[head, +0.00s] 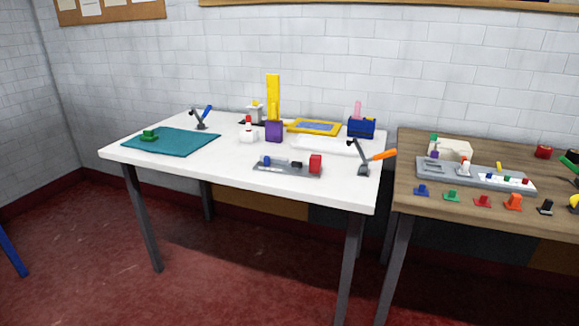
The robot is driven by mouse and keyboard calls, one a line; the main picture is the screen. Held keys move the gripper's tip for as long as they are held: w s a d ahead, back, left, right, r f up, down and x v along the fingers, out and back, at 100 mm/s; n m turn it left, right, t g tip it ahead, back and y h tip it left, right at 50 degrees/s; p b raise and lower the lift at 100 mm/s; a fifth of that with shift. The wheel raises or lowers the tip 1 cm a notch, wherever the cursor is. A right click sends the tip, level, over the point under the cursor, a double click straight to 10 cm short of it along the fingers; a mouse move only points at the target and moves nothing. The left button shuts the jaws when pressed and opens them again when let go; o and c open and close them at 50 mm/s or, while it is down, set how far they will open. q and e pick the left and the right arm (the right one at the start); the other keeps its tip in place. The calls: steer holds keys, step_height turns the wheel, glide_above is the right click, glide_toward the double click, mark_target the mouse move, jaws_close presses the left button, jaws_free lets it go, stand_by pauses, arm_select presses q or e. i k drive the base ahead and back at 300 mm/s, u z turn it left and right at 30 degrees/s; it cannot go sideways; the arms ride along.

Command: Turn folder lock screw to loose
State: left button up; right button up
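Neither gripper is in view. The white table (230,172) stands ahead, some way off. A grey plate (285,170) lies near its front edge, carrying a small blue piece (267,161), a dark piece (297,165) and a red block (315,163). Behind it stand a purple block (274,131) and a tall yellow upright (273,95). A white piece with a red top (248,134) stands beside the purple block. I cannot tell which of these is the folder or its lock screw; the screw's setting is too small to read.
The white table also bears a teal mat (178,144), a blue-handled clamp (203,116), an orange-handled clamp (373,160), a yellow frame (315,126) and a blue box (361,127). A brown table (410,198) with several coloured pieces stands right. The red floor (200,285) in front is clear.

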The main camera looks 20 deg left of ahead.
mark_target(296, 164)
steer(key=z, duration=0.1)
steer(key=k, duration=0.45)
steer(key=u, duration=1.25)
steer(key=i, duration=1.9)
steer(key=z, duration=0.6)
